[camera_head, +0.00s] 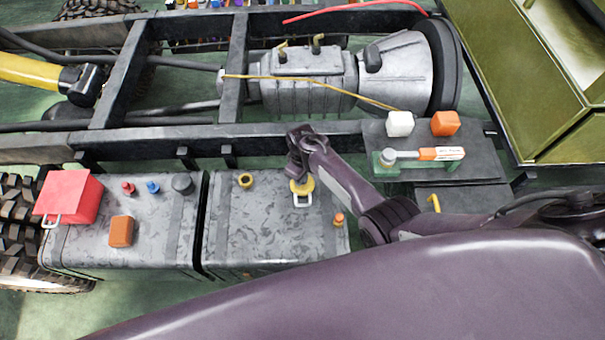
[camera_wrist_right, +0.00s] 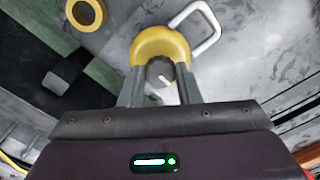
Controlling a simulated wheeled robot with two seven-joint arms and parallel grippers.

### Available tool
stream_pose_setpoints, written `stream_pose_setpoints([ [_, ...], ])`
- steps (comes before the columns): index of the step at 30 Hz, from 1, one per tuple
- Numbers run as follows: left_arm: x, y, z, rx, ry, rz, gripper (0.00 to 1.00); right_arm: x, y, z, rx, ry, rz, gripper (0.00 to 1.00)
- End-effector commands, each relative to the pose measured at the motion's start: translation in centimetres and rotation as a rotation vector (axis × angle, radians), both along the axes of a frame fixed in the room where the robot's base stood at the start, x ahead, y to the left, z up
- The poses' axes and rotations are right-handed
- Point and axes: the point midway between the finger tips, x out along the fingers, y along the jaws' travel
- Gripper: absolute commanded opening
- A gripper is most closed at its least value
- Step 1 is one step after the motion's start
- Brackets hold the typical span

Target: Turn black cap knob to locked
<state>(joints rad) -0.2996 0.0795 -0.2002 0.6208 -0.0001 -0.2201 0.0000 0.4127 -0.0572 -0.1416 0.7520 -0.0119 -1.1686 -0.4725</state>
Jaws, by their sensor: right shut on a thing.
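My right gripper (camera_head: 300,178) reaches down onto a yellow collar (camera_head: 303,187) on top of the right grey tank. In the right wrist view my right gripper (camera_wrist_right: 160,80) has its two fingers on either side of a small dark knob (camera_wrist_right: 158,68) with a white mark, inside the yellow collar (camera_wrist_right: 148,42). It is shut on this knob. A white loop handle (camera_wrist_right: 209,25) stands out beside the collar. In the head view my gripper hides the knob. Where the mark points relative to a locked position cannot be told. My left gripper is out of view.
Another yellow ring cap (camera_head: 245,180) sits close by on the same tank. The left tank bears a red box (camera_head: 70,197), a dark cap (camera_head: 182,184) and an orange block (camera_head: 121,231). The frame rail (camera_head: 340,135) runs just behind my gripper.

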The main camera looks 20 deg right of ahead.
Motion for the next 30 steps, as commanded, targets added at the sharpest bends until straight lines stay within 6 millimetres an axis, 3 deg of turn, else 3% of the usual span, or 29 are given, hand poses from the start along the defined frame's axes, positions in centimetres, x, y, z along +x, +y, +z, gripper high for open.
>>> stream_pose_setpoints([
  [17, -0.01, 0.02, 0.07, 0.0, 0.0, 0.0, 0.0, 0.07, 0.03, 0.05, 0.001, -0.002, -0.036, 0.07],
  [18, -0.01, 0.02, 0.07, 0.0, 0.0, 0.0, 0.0, 0.07, 0.03, 0.05, 0.0, -0.002, -0.036, 0.31],
  [23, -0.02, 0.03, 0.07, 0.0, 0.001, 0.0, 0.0, 0.06, 0.02, 0.04, 0.001, -0.002, -0.035, 0.52],
  [30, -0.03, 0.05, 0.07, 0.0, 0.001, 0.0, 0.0, 0.04, 0.02, 0.03, 0.001, -0.001, -0.034, 0.52],
])
